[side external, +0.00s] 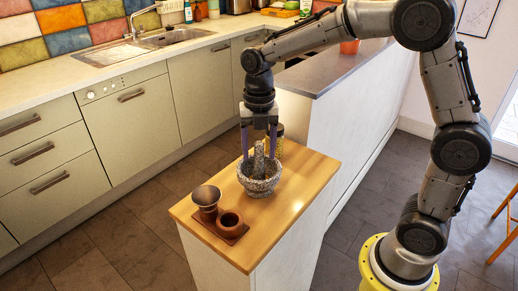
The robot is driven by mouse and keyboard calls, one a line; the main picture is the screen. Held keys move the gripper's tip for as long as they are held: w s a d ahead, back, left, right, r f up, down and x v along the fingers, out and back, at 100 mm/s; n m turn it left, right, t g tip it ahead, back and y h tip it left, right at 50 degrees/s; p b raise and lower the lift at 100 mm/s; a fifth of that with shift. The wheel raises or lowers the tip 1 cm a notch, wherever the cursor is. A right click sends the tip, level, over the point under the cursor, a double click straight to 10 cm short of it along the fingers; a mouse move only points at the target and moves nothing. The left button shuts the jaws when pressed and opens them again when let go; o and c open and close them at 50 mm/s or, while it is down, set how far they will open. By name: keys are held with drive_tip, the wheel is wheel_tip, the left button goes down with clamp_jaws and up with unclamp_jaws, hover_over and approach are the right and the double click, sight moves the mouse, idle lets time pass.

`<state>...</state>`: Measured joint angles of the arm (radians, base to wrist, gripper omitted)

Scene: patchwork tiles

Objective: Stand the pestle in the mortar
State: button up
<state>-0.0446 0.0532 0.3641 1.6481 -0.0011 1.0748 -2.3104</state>
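The mortar (260,184) is a speckled grey stone bowl standing on the wooden top of a small counter. The grey pestle (259,160) stands nearly upright in it, its upper end rising above the rim; its lower end is hidden inside the bowl. My gripper (259,155) points down right above the mortar. Its two purple fingers are spread apart, one on each side of the pestle, with gaps that look clear. The fingertips are near the mortar's rim; whether they touch it I cannot tell.
A brown tray (218,229) in front holds a metal-topped cup (206,199) and a small brown pot (231,222). A jar (276,140) stands just behind the mortar, close to the right finger. The wooden top (290,205) is bare at the front right.

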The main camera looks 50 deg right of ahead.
drive_tip(key=shift+r, duration=0.1)
wheel_tip(320, 180, up, 14)
idle(0.6)
idle(0.6)
drive_tip(key=s+d+r+m+t, duration=0.1)
drive_tip(key=s+r+m, duration=0.15)
drive_tip(key=s, duration=0.35)
drive_tip(key=s+r+m+t, duration=0.1)
drive_tip(key=s+m+t, duration=0.15)
drive_tip(key=s, duration=0.45)
drive_tip(key=s+f+m+t, duration=0.1)
drive_tip(key=s+f+m, duration=0.3)
drive_tip(key=m, duration=0.7)
drive_tip(key=s+f+m+t, duration=0.1)
drive_tip(key=s+f+m, duration=0.3)
drive_tip(key=f+m, duration=0.3)
drive_tip(key=shift+s+d+f+m, duration=0.2)
drive_tip(key=shift+s+d+m, duration=0.15)
drive_tip(key=shift+m, duration=1.65)
